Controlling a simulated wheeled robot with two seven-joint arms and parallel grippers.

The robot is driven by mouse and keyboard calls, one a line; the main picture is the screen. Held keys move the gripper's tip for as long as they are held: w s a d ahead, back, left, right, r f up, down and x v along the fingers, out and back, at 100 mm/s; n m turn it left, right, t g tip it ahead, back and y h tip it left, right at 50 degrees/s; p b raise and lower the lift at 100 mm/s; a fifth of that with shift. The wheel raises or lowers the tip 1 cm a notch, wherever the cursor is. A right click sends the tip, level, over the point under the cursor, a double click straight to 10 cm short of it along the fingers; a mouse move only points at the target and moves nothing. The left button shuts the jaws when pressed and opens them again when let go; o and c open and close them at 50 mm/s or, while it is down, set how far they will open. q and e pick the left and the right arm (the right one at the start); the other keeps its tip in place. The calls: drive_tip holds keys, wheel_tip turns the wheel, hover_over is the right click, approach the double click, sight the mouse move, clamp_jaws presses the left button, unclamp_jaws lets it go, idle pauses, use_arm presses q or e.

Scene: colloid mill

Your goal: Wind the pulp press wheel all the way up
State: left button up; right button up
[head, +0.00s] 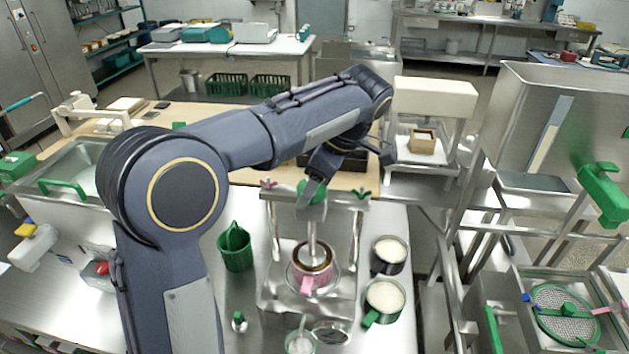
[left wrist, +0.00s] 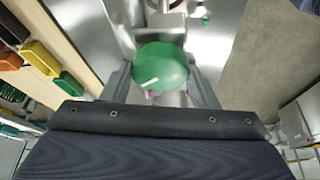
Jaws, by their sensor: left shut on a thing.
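The pulp press (head: 268,235) stands on the steel table in the head view, with two posts, a top crossbar and a central screw shaft. Its green wheel (head: 312,191) sits on top of the shaft, partly hidden by my gripper. In the left wrist view the green wheel (left wrist: 160,67) has a white mark on its face. My left gripper (head: 314,186) comes down from above and is shut on the wheel, one finger on each side. My right gripper is not in view.
A white-topped machine (head: 435,97) is behind on the right. A steel frame with a hopper (head: 545,110) fills the right side.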

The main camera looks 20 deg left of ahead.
use_arm(q)
drive_tip(key=o, duration=1)
drive_tip(key=v, duration=0.7)
drive_tip(key=shift+r, duration=0.4)
drive_tip(key=shift+d, duration=0.15)
